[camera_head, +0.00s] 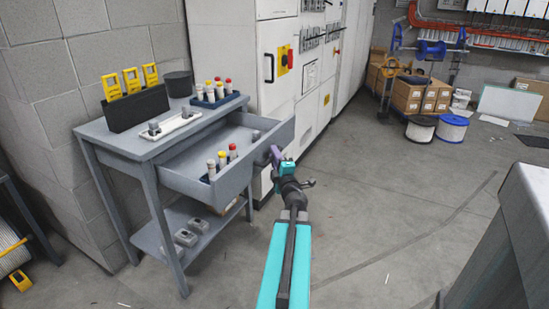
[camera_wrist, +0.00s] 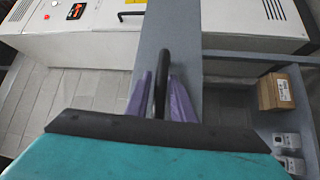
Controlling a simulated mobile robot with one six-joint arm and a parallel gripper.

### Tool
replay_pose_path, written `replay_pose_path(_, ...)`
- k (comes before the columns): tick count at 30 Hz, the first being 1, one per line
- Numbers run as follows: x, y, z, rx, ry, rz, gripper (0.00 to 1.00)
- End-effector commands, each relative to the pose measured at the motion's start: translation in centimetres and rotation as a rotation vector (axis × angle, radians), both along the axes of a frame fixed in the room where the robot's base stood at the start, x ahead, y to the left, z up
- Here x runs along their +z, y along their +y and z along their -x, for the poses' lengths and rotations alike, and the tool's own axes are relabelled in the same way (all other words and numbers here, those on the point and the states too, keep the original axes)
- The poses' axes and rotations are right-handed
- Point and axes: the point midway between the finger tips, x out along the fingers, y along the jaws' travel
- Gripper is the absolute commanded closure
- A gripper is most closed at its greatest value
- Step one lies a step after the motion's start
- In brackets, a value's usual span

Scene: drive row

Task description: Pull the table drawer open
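The grey table (camera_head: 118,141) stands against the block wall at the left in the head view. Its drawer (camera_head: 207,184) is pulled well out of the frame, and its inside shows. My gripper (camera_head: 276,158) is at the drawer's front panel, at the height of the handle. In the wrist view the dark handle (camera_wrist: 161,82) stands out from the grey drawer front (camera_wrist: 186,43). The purple fingers of my gripper (camera_wrist: 161,98) lie on both sides of the handle, close against it. In the head view the handle is mostly hidden by my gripper.
Inside the drawer are several capped vials (camera_head: 222,160) and a small grey piece (camera_head: 256,135). A white cabinet (camera_head: 282,65) stands close behind the table. Open floor (camera_head: 385,200) lies to the right, with a grey block (camera_head: 510,245) at the right edge.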

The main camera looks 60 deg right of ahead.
Motion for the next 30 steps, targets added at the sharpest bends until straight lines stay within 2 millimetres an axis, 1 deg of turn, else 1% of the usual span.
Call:
replay_pose_path(8,-0.2,0.8,0.4,0.003,0.001,-0.001,0.78)
replay_pose_path(16,-0.4,2.5,2.0,0.003,0.001,-0.001,0.78)
replay_pose_path(18,-0.1,2.4,2.0,0.004,0.002,-0.001,0.78)
replay_pose_path(30,-0.4,3.4,3.0,0.005,0.002,-0.003,0.78)
